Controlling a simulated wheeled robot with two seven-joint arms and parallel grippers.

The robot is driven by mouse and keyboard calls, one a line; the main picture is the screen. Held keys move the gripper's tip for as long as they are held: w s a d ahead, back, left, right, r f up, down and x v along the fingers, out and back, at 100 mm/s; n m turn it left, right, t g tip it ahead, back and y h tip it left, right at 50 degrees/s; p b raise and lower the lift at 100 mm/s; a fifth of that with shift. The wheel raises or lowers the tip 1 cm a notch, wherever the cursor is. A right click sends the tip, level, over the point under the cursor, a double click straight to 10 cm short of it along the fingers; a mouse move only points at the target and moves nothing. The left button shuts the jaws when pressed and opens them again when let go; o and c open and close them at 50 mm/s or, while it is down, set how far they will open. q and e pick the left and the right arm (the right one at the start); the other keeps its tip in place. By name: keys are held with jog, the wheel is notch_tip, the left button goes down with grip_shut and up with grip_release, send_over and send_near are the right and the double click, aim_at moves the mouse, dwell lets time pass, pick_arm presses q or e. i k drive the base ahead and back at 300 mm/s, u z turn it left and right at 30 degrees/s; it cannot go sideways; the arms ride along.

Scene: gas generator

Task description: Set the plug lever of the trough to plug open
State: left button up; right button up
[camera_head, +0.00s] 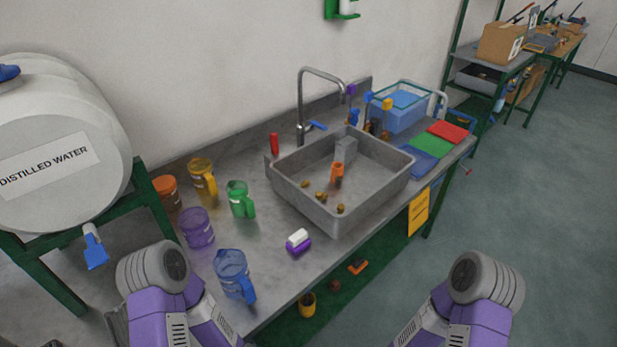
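The trough (292,195) is a grey rectangular metal basin set in the bench. A small upright red handle (274,144) stands at its back left corner; it looks like a lever, but I cannot tell its setting. An orange piece (337,172) stands inside the trough near a grey block (345,150), with several small brownish pieces on the floor. I cannot tell which part is the plug lever, or whether the plug is open. My two arms show at the bottom left and bottom right, in front of the bench. Neither gripper is in view.
A tall tap (301,105) with a blue handle (317,125) rises behind the trough. Blue (233,275), purple (197,228), green (240,199) and yellow (202,176) jugs stand left. A purple-and-white object (298,241) lies in front. Coloured mats (440,143) lie right.

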aim_at(274, 138)
jog(key=z, duration=2.5)
jog(key=i, duration=1.5)
jog(key=u, duration=2.95)
